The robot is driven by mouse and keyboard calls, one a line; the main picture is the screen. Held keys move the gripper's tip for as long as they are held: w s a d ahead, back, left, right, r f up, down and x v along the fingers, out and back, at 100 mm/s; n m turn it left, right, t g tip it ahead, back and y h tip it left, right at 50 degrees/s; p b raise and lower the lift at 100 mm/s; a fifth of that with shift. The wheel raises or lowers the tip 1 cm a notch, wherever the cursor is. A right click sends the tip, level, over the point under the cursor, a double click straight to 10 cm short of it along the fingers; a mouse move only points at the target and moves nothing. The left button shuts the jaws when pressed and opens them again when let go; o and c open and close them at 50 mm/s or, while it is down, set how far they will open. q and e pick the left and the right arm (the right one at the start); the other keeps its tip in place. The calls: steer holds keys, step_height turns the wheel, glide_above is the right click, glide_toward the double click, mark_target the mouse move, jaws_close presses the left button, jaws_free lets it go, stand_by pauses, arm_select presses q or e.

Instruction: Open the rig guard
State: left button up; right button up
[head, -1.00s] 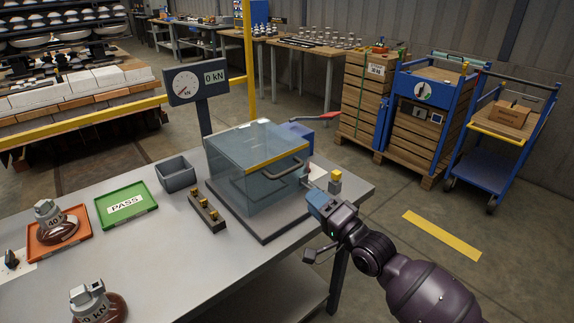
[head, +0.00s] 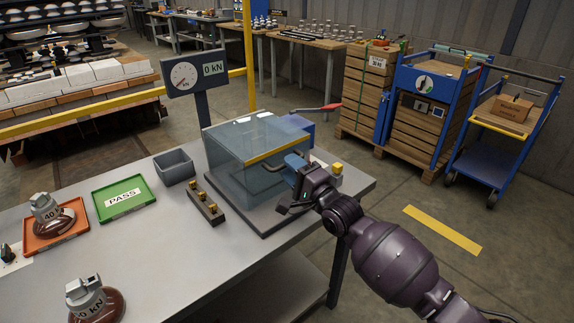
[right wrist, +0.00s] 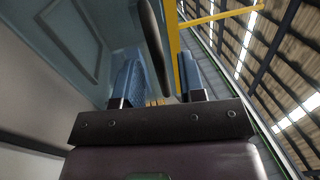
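The rig guard (head: 238,150) is a clear bluish box with a yellow strip on its top front edge. It is closed, over a grey base plate on the bench. Its dark bar handle (right wrist: 154,45) is on the front face. My right gripper (head: 293,163) is at the handle, partly covering it in the head view. In the right wrist view its two blue fingers (right wrist: 162,78) are apart, with the handle bar between them or just ahead; I cannot tell how deep it sits. My left gripper is not in view.
A gauge post (head: 200,95) reading 0 kN stands behind the guard. A grey bin (head: 175,168), a block with brass pieces (head: 203,203), a green PASS tray (head: 124,197) and an orange tray (head: 50,236) are to the left.

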steer(key=shift+x, duration=1)
steer(key=shift+c, duration=0.5)
jaws_close()
